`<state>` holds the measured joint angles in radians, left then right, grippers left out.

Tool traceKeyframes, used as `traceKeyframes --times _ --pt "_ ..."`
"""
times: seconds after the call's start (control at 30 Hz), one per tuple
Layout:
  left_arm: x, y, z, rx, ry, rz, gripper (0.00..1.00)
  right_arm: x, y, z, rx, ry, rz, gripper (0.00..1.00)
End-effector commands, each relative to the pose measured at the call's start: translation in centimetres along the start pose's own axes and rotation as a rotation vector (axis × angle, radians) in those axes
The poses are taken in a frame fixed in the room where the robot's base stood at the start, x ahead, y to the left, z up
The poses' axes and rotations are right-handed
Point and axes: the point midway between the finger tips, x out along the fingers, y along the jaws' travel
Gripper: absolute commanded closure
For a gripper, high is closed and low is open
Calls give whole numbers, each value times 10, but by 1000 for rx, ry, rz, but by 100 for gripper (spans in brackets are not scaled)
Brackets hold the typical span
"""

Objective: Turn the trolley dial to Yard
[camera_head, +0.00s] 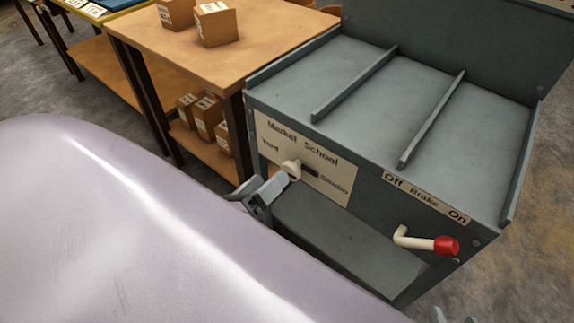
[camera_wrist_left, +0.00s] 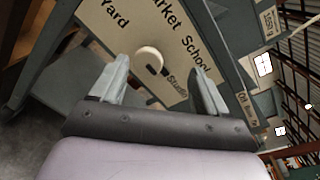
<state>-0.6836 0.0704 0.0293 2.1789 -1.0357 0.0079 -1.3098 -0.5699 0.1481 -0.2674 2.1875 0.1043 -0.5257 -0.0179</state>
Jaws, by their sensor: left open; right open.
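The trolley dial is a round cream knob (camera_head: 291,167) with a dark pointer, on a cream label plate (camera_head: 335,186) on the grey trolley's side. The plate reads Market, School, Yard and Studio; the pointer lies toward Studio. My left gripper (camera_head: 263,190) is open just in front of the dial, partly covering the plate's lower left. In the left wrist view, the knob (camera_wrist_left: 149,58) shows between the two spread fingers (camera_wrist_left: 160,75), with nothing held. Whether a finger touches it cannot be told. My right gripper (camera_head: 453,317) barely shows at the bottom edge, open.
A brake lever with a red end (camera_head: 446,246) sticks out of the trolley's right side, under an Off Brake On label (camera_head: 427,198). A wooden table (camera_head: 180,47) with labelled blocks stands behind left. The trolley's divided top (camera_head: 395,90) is empty.

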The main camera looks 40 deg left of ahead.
Motion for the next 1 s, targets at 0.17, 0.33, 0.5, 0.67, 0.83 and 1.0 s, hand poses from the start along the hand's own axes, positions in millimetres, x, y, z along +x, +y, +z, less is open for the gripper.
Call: traceKeyframes --times 0.17,0.33,0.5,0.67,0.83,1.0 --pt "2 18 -20 441 -32 -53 25 20 -6 23 3 27 -32 43" --pt "1 21 -24 671 -45 -75 25 23 -10 26 5 36 -48 43" --pt "6 18 -22 732 -50 -81 25 21 -10 24 -4 35 -44 43" --pt "21 15 -19 730 -51 -81 25 15 -5 21 -32 23 -18 43" --pt "43 13 -19 728 -50 -80 25 8 1 21 -69 9 13 43" --pt "60 13 -20 726 -49 -79 25 6 5 22 -82 -3 29 43"
